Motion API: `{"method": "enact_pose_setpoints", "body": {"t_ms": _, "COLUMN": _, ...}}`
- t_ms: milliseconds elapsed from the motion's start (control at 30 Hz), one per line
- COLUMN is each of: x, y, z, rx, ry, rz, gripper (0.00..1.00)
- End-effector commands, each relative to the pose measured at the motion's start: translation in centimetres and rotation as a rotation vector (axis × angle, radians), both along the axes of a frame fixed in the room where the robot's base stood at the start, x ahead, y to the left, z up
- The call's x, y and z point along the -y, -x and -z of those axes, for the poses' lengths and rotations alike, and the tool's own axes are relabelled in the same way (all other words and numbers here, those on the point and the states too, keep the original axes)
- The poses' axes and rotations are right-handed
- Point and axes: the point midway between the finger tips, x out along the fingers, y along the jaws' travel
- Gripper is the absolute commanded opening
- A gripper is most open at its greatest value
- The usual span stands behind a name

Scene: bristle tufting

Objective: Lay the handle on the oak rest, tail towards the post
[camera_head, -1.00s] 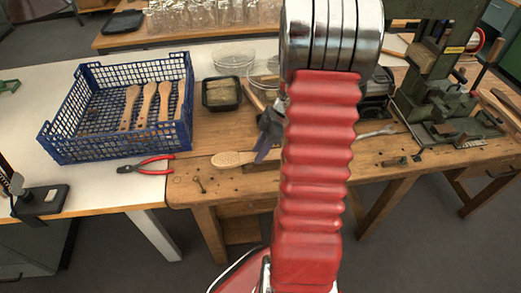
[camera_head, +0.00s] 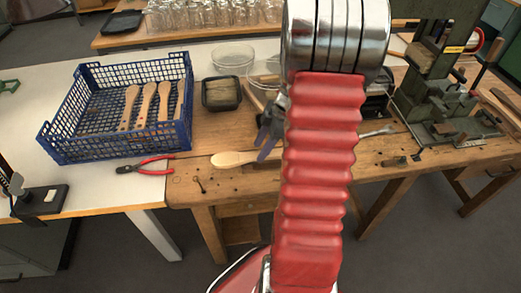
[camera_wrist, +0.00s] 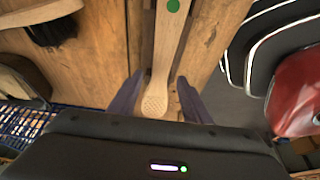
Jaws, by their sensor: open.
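A pale wooden handle (camera_head: 232,159) lies near the front edge of the wooden bench, its broad end to the left in the head view. In the wrist view the handle (camera_wrist: 168,40) runs up from a dotted, rounded end to a green dot near the top edge. My gripper (camera_wrist: 160,76) is open, with one dark finger on each side of the handle and a gap on both sides. In the head view my gripper (camera_head: 266,142) is partly behind my red arm, which hides the handle's tail. I cannot clearly make out the oak rest or the post.
A blue crate (camera_head: 120,146) with several wooden handles stands on the left. Red-handled pliers (camera_head: 147,165) lie in front of it. A black tub (camera_head: 221,94) and glass dishes (camera_head: 233,56) are behind my gripper. A green press (camera_head: 432,75) stands at the right.

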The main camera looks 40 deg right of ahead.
Motion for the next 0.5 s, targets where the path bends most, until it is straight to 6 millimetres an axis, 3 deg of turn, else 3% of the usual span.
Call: {"method": "enact_pose_setpoints", "body": {"t_ms": 500, "x": 2.8, "y": 1.8, "z": -8.0, "rx": 0.002, "ry": 0.002, "rz": 0.001, "gripper": 0.44}}
